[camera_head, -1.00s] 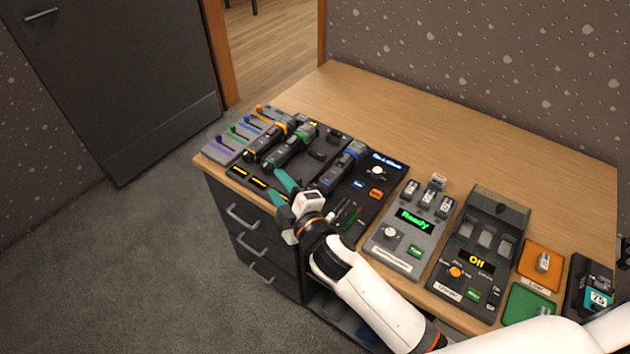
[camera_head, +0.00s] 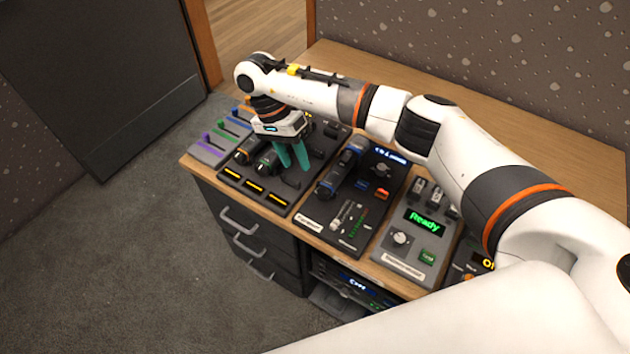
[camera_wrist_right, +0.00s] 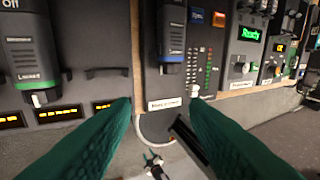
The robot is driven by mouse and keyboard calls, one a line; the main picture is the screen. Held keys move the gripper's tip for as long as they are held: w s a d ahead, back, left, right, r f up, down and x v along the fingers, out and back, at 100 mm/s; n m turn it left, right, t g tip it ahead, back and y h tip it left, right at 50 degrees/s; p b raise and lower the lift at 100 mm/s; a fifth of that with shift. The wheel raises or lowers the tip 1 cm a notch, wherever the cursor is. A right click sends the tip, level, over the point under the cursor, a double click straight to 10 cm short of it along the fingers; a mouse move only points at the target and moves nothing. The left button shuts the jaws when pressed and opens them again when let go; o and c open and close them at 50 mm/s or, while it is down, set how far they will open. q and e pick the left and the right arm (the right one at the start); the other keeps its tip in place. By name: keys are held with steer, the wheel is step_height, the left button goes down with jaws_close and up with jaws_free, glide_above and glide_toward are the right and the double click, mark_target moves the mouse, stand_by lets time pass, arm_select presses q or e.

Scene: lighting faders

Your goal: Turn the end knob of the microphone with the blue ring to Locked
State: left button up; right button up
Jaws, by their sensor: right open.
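The blue-ring microphone (camera_head: 344,168) lies in its dark dock, its end towards the desk's front edge. In the right wrist view it (camera_wrist_right: 173,38) is upright in the picture, its lower end beyond the gap between my fingers. Its knob setting is not readable. My right gripper (camera_head: 292,157) points down with teal fingers, left of this microphone in the head view, apart from it. The fingers stand open and empty in the wrist view (camera_wrist_right: 160,106). The green-ring microphone (camera_wrist_right: 31,52) shows the word Locked near its end. My left gripper is not in view.
The orange-ring microphone (camera_head: 246,152) lies farther left, partly hidden. A fader panel (camera_head: 207,148) stands at the far left. The Ready panel (camera_head: 412,240) is right of the blue-ring microphone. My right arm crosses over the desk. Bare wood (camera_head: 375,75) lies behind.

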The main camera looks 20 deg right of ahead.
mark_target(319, 191)
steer(key=shift+h, duration=0.3)
steer(key=x, duration=0.3)
steer(key=d+p+x, duration=0.1)
steer(key=x, duration=0.2)
steer(key=p+x, duration=0.1)
steer(key=x, duration=0.3)
steer(key=shift+d+r, duration=0.25)
steer(key=shift+d, duration=0.1)
steer(key=shift+s+d+f, duration=0.15)
steer(key=shift+f, duration=0.45)
steer(key=c, duration=0.7)
